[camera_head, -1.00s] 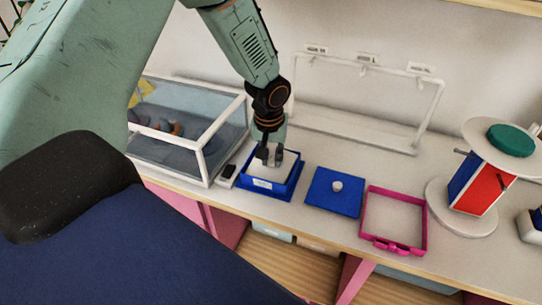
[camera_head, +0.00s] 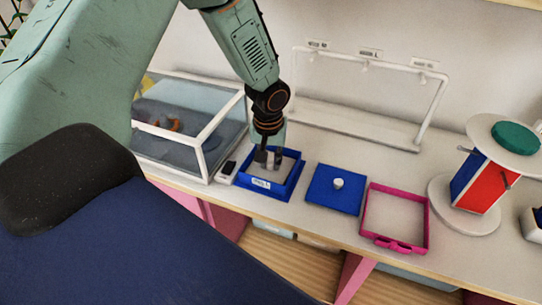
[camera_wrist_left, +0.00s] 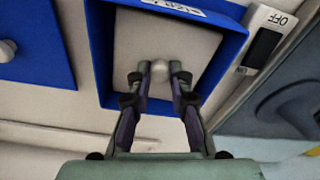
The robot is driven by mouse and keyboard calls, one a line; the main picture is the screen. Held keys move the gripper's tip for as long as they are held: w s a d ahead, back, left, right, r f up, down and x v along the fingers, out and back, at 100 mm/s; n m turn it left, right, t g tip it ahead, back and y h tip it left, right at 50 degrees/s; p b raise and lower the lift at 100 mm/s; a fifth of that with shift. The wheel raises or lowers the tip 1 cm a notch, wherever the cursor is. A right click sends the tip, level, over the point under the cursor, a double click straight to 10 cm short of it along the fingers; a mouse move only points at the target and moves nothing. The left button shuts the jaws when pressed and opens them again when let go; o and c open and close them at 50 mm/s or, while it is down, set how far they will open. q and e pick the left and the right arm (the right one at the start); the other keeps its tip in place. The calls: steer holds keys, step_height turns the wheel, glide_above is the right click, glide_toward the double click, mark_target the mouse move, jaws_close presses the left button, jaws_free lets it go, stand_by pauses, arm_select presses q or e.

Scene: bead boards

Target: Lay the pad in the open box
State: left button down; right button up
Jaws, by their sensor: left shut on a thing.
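The open blue box (camera_head: 283,190) with a white label on its front stands on the bench in the head view. Its blue rim shows in the wrist view (camera_wrist_left: 226,52). A pale square pad (camera_wrist_left: 125,42) with a small round knob lies inside the box walls in the wrist view. My left gripper (camera_head: 267,165) points down into the box and is shut on the pad's knob, with one finger on each side (camera_wrist_left: 159,72). Whether the pad rests fully on the box floor I cannot tell. My right gripper is not in view.
A blue lid (camera_head: 323,197) with a white knob lies right of the box, then a pink frame (camera_head: 428,222). A glass case (camera_head: 205,150) and a small switch (camera_head: 228,170) stand close on the left. A white rack (camera_head: 440,100) stands behind.

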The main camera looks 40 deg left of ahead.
arm_select(q)
steer(key=c, duration=1.3)
jaws_free()
steer(key=shift+r, duration=0.2)
steer(key=shift+c, duration=0.2)
steer(key=shift+o, duration=1)
steer(key=shift+w, duration=0.15)
steer(key=o, duration=0.4)
